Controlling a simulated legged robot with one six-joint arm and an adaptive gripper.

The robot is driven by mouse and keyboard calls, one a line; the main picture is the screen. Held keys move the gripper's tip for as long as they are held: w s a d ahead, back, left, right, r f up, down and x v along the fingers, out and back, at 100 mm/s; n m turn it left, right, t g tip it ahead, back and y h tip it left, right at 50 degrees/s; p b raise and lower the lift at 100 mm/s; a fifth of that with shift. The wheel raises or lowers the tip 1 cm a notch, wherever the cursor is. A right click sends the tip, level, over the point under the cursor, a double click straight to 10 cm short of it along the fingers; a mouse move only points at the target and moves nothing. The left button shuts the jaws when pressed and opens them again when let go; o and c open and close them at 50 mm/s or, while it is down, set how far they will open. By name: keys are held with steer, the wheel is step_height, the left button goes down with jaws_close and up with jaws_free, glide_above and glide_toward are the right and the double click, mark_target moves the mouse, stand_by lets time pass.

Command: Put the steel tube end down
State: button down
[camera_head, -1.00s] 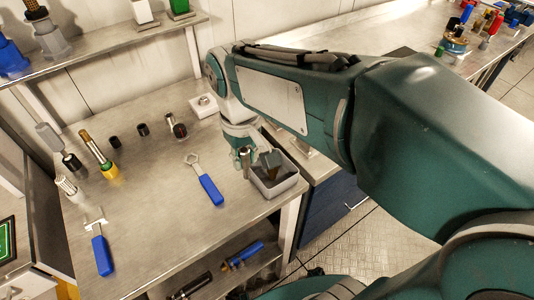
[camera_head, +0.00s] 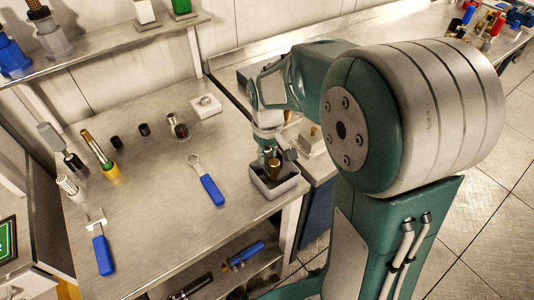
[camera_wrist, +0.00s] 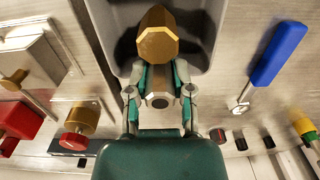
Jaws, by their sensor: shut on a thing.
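My gripper (camera_wrist: 161,84) is shut on the steel tube end (camera_wrist: 158,102), a short grey cylinder whose dark bore faces the wrist camera. In the head view, my gripper (camera_head: 270,150) is above the back part of a grey bin (camera_head: 261,192), near the bench's right edge; the held piece is small and partly hidden there. A brass hex-topped piece (camera_wrist: 158,45) stands in the bin just beyond my fingertips. It also shows in the head view (camera_head: 275,170). I cannot tell whether the tube end touches the bin.
A blue-handled wrench (camera_head: 211,190) lies left of the bin. A second blue-handled tool (camera_head: 102,250) lies front left. Several fittings (camera_head: 144,130) stand along the bench's back, near a white block (camera_head: 206,107). Bare bench lies between (camera_head: 155,205). Another bench runs behind my arm.

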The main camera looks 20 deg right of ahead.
steer(key=shift+f, duration=0.2)
steer(key=shift+c, duration=2.4)
jaws_free()
steer(key=shift+r, duration=0.1)
step_height(320, 180, up, 11)
steer(key=shift+r, duration=0.1)
steer(key=shift+s+r, duration=0.15)
steer(key=shift+r, duration=0.35)
steer(key=s+r+m+t, duration=0.1)
steer(key=s+m+t, duration=0.2)
steer(key=s, duration=1.4)
steer(key=d+t, duration=0.1)
steer(key=t, duration=0.1)
steer(key=shift+m+t, duration=0.3)
